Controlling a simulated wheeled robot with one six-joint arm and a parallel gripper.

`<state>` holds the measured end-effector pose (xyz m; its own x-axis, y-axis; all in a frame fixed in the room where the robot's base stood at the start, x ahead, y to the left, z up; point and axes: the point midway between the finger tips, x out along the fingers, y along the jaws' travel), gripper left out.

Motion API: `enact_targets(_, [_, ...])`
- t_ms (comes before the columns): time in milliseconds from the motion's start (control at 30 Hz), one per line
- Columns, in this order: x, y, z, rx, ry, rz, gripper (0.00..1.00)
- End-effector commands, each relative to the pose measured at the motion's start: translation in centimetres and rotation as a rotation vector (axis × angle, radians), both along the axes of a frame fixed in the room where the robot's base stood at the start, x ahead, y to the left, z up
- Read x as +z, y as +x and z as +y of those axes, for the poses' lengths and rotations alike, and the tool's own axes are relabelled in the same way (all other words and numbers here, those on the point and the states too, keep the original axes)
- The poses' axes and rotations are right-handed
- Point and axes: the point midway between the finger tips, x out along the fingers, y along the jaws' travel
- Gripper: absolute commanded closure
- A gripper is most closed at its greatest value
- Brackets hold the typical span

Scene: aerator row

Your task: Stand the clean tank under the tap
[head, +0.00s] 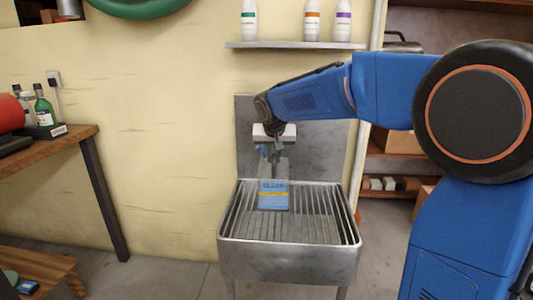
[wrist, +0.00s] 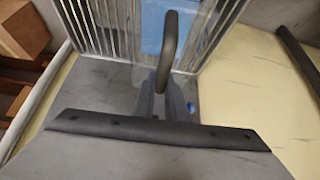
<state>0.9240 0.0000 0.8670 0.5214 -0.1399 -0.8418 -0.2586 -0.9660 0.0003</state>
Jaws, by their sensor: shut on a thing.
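The tank (head: 273,188), with a blue label and a yellow stripe, is upright over the back of the metal sink (head: 290,262). I cannot tell whether its base touches the grating. My gripper (head: 274,152) is above the tank and shut on its upper part. In the wrist view the blue of the tank (wrist: 153,28) shows beyond my gripper (wrist: 161,105), and a dark curved bar, seemingly its handle, crosses in front. The tap is not clear; a small blue part (head: 261,150) beside my gripper may belong to it.
A grey metal backsplash (head: 246,125) stands behind the sink. A wall shelf (head: 295,45) above it carries bottles (head: 249,22). A wooden table (head: 60,150) is at left, shelving with boxes (head: 405,142) at right. The front grating is clear.

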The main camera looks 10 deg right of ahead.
Motion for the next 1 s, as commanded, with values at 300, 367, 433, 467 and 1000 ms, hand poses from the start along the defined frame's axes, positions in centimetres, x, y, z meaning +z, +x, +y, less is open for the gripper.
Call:
enact_targets(300, [-1.4, 0.0, 0.0, 0.000, 0.000, -0.001, 1.00])
enact_targets(367, [-1.9, 0.0, 0.0, 0.000, 0.000, 0.000, 1.00])
enact_targets(433, [-2.5, 0.0, 0.0, 0.001, 0.001, 0.000, 1.00])
enact_targets(467, [-2.7, 0.0, 0.0, 0.001, 0.001, -0.001, 1.00])
enact_targets(1000, [-5.1, 0.0, 0.0, 0.001, 0.000, -0.002, 1.00])
